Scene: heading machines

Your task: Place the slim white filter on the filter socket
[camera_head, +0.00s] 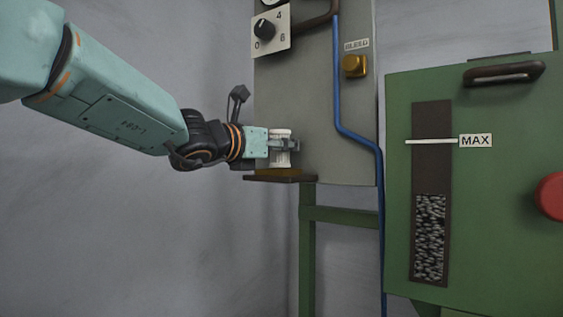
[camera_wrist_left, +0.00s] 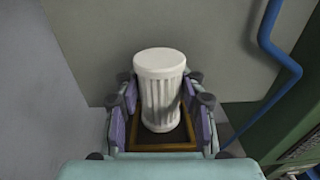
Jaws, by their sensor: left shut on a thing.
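The slim white filter (camera_wrist_left: 160,88) is a ribbed white cylinder with a smooth cap. It stands upright between the fingers of my left gripper (camera_wrist_left: 160,103), which is shut on it. In the head view the filter (camera_head: 281,160) shows at the grey panel, partly hidden by my left gripper (camera_head: 284,145). Below it is the filter socket (camera_head: 278,173), a brownish-yellow piece on a dark shelf. In the wrist view the socket's brown frame (camera_wrist_left: 139,149) surrounds the filter's lower end. I cannot tell whether the filter touches the socket. My right gripper is not in view.
The grey panel (camera_head: 335,100) stands behind the filter, with a dial (camera_head: 265,29), a yellow BLEED knob (camera_head: 354,65) and a blue pipe (camera_head: 337,90). A green machine (camera_head: 500,220) with a MAX gauge and red button stands right. Left of the shelf is open.

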